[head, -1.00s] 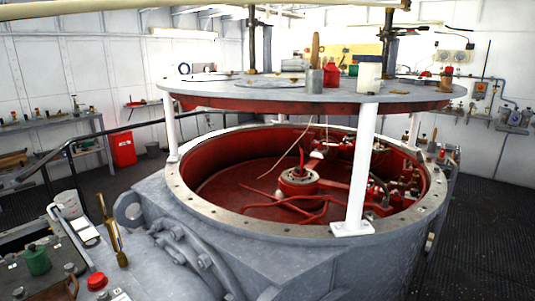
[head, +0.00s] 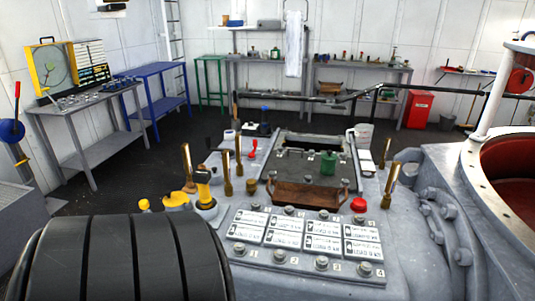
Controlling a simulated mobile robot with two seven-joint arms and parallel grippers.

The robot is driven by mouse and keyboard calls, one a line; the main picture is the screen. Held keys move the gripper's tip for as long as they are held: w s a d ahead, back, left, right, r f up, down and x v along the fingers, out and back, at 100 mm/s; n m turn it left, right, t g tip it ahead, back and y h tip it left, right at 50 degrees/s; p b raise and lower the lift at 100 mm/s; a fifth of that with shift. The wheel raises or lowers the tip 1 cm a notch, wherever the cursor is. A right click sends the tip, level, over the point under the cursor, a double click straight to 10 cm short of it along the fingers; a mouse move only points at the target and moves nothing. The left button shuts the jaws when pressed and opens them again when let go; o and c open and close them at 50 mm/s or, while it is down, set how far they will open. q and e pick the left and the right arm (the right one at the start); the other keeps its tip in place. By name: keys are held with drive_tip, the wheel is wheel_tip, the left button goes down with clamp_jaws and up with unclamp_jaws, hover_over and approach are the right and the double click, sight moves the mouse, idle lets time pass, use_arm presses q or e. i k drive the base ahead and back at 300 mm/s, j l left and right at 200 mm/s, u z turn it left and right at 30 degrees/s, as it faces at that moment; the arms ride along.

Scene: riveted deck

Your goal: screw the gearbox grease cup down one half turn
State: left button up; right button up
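A grey gearbox-like casing (head: 262,239) fills the lower middle of the head view, with an open rectangular hatch (head: 281,143) in its top. I cannot tell for sure which part is the grease cup. A small brass cylinder (head: 251,187) stands left of the hatch, a red round cap (head: 358,204) sits to its right, and a green can-like piece (head: 328,163) is at the hatch. Neither of my grippers is in view.
A large black ribbed cylinder (head: 120,258) blocks the lower left. Brass levers (head: 227,174) stand upright on the casing. The red-lined tub (head: 511,165) is at the right edge. A blue table (head: 160,98) stands behind, with dark open floor before it.

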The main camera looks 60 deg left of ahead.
sight(251, 183)
drive_tip(key=u, duration=2.15)
